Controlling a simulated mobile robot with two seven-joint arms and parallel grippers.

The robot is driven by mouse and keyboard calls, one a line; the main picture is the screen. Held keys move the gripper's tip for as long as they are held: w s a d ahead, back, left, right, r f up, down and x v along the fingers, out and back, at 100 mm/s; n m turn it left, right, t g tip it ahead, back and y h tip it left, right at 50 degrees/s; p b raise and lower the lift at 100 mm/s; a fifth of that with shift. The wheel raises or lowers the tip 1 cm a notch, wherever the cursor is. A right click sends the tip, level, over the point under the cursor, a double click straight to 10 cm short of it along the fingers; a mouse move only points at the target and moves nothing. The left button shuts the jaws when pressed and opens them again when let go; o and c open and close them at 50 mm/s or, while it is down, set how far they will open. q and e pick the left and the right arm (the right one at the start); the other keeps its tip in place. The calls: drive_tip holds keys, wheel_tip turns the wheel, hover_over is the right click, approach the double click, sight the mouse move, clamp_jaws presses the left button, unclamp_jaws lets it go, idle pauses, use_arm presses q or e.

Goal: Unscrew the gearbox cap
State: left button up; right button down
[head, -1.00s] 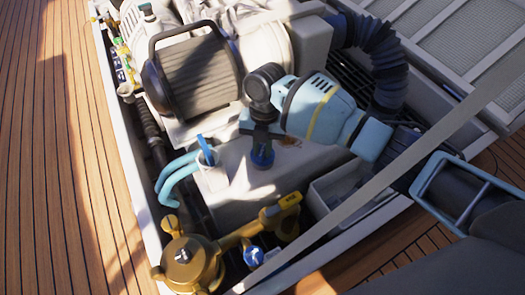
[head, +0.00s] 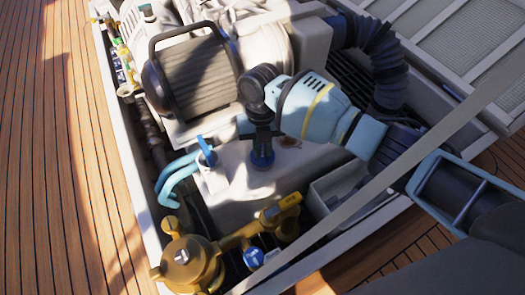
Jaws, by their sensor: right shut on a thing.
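The gearbox cap (head: 262,160) is a small dark-blue round piece on top of the pale grey gearbox housing (head: 235,190), near the middle of the head view. My right gripper (head: 262,150) reaches down on it from above, at the end of my light-blue right arm that comes in from the right. Its dark fingers are shut on the cap and hide part of it. I cannot tell whether the cap has lifted from the housing. My left gripper is not in view.
Light-blue hoses (head: 178,175) and a blue-handled part stand left of the cap. The engine (head: 190,75) is behind. A pale strut (head: 375,190) crosses diagonally. Wooden deck (head: 50,180) lies clear at left.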

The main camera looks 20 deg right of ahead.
drive_tip(key=shift+s+d+f+n+h, duration=0.1)
drive_tip(key=shift+f+n+h, duration=0.15)
drive_tip(key=shift+n, duration=0.6)
drive_tip(key=shift+s+d+f+n+h, duration=0.15)
drive_tip(key=shift+f+n, duration=0.2)
drive_tip(key=shift+n, duration=0.5)
drive_tip(key=shift+w+n+h, duration=0.1)
drive_tip(key=shift+n+h, duration=0.2)
drive_tip(key=shift+n, duration=1.4)
drive_tip(key=c, duration=1.6)
unclamp_jaws()
drive_tip(key=shift+o, duration=0.2)
drive_tip(key=shift+r+p, duration=0.45)
drive_tip(key=shift+p, duration=0.15)
drive_tip(key=shift+o, duration=1.4)
drive_tip(key=shift+w+a+r, duration=0.1)
drive_tip(key=shift+r, duration=0.15)
drive_tip(key=shift+o, duration=0.5)
drive_tip(key=shift+s+p+v, duration=0.2)
drive_tip(key=shift+p+v, duration=0.55)
drive_tip(key=shift+v, duration=0.2)
drive_tip(key=shift+s+p+v, duration=0.15)
drive_tip(key=shift+p+v, duration=0.6)
drive_tip(key=shift+v, duration=0.15)
drive_tip(key=shift+r, duration=0.1)
